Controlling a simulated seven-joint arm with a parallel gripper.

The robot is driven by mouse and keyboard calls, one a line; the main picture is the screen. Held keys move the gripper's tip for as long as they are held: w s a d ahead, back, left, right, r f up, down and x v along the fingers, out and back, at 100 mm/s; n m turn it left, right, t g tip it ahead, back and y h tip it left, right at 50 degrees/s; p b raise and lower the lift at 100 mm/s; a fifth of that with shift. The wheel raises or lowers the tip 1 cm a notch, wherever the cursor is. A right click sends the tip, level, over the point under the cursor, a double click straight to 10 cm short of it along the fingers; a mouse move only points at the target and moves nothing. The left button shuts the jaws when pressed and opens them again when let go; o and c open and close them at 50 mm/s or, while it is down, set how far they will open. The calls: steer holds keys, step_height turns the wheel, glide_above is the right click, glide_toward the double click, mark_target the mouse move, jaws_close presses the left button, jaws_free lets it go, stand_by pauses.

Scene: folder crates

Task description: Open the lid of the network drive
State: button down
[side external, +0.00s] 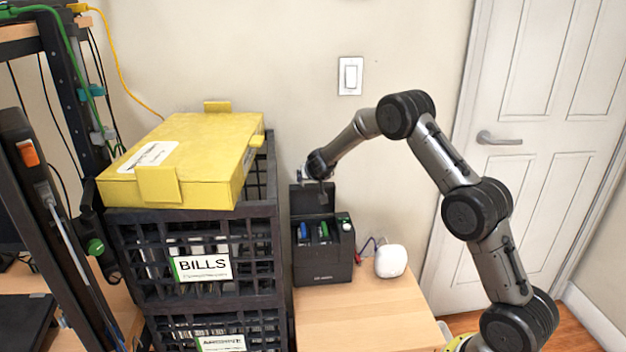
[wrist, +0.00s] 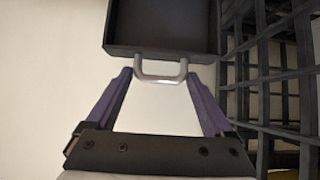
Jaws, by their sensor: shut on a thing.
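The network drive (side external: 323,265) is a black box on the wooden table, with several bays and blue and green parts showing inside. Its dark lid (side external: 311,203) stands raised, about upright, at the back of the box. In the wrist view the lid (wrist: 163,28) fills the top middle, with a pale U-shaped handle (wrist: 160,78) on its edge. My gripper (side external: 308,180) is at the lid's top edge.
Black crates (side external: 190,285) labelled BILLS and another label stand close left of the drive, with a yellow folder box (side external: 190,150) on top. A white rounded device (side external: 391,261) with cables sits right of the drive. The table front (side external: 360,315) is clear.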

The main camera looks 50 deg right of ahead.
steer(key=shift+d+r, duration=0.35)
steer(key=shift+r, duration=0.2)
steer(key=shift+c, duration=0.2)
jaws_free()
steer(key=shift+a+f, duration=0.15)
steer(key=shift+f, duration=0.05)
steer(key=v, duration=1.3)
steer(key=shift+s+a+r, duration=0.2)
steer(key=shift+r, duration=0.05)
